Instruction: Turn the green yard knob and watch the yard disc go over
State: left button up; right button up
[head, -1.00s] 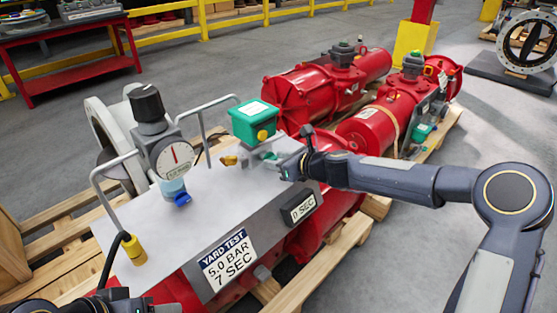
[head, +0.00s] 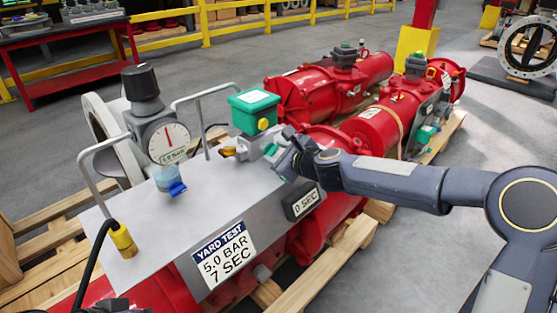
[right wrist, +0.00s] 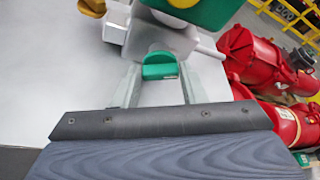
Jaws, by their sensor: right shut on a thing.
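The green knob (right wrist: 160,68) sits on a grey block at the edge of the grey test panel (head: 190,220). My right gripper (head: 279,158) is shut on it, with one finger on each side in the right wrist view (right wrist: 160,88). In the head view the fingers mostly hide the knob. A green box (head: 253,110) with a yellow button stands behind it. A white valve ring (head: 98,125) is at the left; its disc is mostly hidden. My left gripper (head: 115,306) barely shows at the bottom edge, and its jaws are unclear.
A dial gauge (head: 168,144) with a black knob (head: 140,82) and metal handles stand on the panel. A display (head: 302,203) reads 0 SEC. Red actuators (head: 330,85) lie on wooden pallets behind. A yellow plug (head: 123,241) with a black cable is at the left.

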jog(key=shift+f+n+t+b, duration=0.1)
jog(key=shift+n+t+b, duration=0.2)
jog(key=shift+n+b, duration=0.25)
jog(key=o, duration=1)
jog(key=shift+s, duration=0.1)
jog(key=v, duration=0.7)
jog(key=shift+s, duration=0.35)
